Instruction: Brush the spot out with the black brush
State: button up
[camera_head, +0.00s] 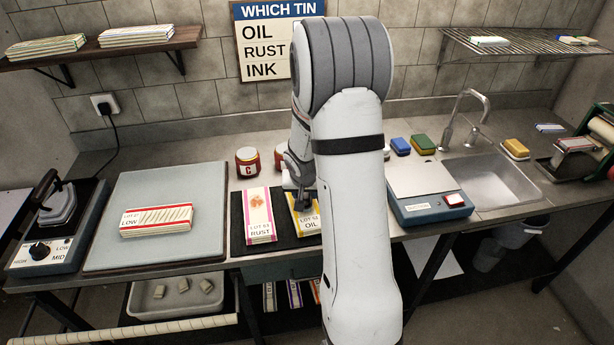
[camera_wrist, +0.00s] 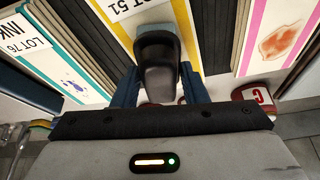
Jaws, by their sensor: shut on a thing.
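My gripper (camera_head: 296,181) is over the far part of the yellow-edged cloth (camera_head: 308,222) labelled OIL. In the wrist view my gripper (camera_wrist: 158,85) is shut on the black brush (camera_wrist: 158,62), with one finger on each side of it. The brush covers the middle of the yellow-edged cloth (camera_wrist: 142,10), so any spot there is hidden. I cannot tell whether the brush touches the cloth. The pink-edged RUST cloth (camera_head: 259,215) has an orange-brown stain (camera_wrist: 286,41). The INK cloth (camera_wrist: 50,45) has blue marks; my arm hides it in the head view.
Red-lidded tins (camera_head: 247,162) stand behind the cloths. A pale board (camera_head: 150,245) with a LOW cloth lies left, beside an iron on its stand (camera_head: 60,205). A blue suction unit (camera_head: 428,195) and a sink (camera_head: 490,182) are right. A tin sign (camera_head: 265,42) hangs behind.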

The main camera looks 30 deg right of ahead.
jog(key=r, duration=0.1)
jog(key=r+p, duration=0.1)
jog(key=shift+w+r, duration=0.3)
jog(key=shift+r, duration=0.05)
jog(key=shift+s+r+p, duration=0.1)
jog(key=shift+r+p, duration=1.6)
jog(key=shift+r, duration=0.7)
jog(key=shift+f, duration=0.1)
jog(key=b, duration=0.2)
jog(key=shift+f+b, duration=0.3)
jog(key=shift+b, duration=1)
jog(key=shift+r+b, duration=0.15)
jog(key=shift+b, duration=0.2)
